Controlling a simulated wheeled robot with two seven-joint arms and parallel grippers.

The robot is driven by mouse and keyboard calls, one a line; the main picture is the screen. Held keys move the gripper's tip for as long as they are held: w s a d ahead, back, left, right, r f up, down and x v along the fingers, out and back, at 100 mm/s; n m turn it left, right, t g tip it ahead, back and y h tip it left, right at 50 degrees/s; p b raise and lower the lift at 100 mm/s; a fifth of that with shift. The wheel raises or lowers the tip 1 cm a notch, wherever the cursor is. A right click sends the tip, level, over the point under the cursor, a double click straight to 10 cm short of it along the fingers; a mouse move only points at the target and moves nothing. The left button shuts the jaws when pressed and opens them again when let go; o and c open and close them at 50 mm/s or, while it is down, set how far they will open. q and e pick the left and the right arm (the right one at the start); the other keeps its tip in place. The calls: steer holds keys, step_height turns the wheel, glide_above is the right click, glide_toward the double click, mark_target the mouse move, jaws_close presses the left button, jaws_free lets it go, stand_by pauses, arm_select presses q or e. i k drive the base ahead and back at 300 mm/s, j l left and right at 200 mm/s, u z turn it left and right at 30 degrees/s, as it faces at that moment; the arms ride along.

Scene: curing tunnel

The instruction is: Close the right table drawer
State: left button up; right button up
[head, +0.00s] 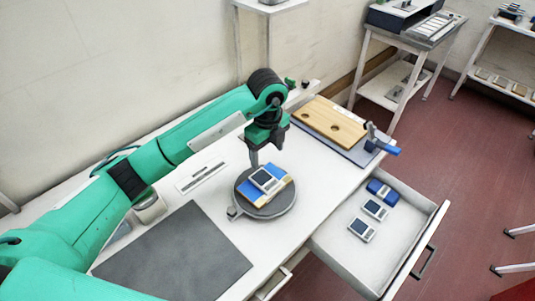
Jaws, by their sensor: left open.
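The right table drawer (352,254) is pulled out at the right front of the white table. Its dark handle (424,262) is on the front panel. Inside lie two small grey devices with dark screens (374,209) (361,229) and a blue item (380,189). My left gripper (267,153) is over the table, above or behind the round grey stand, apart from the drawer and to its left. It is open with nothing seen between its fingers. My right gripper is out of view.
The round stand (246,211) bears a blue-and-tan block with a device (266,181). A dark mat (180,258) covers the front left. A wooden board with holes (327,122) and a blue-handled tool (384,146) are at the back right. Red floor is free beyond the drawer.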

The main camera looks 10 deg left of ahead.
mark_target(377, 269)
steer(key=k+l, duration=0.15)
steer(key=k, duration=0.35)
steer(key=k+l, duration=0.15)
steer(key=k, duration=0.35)
steer(key=k+l, duration=0.15)
steer(key=k, duration=0.3)
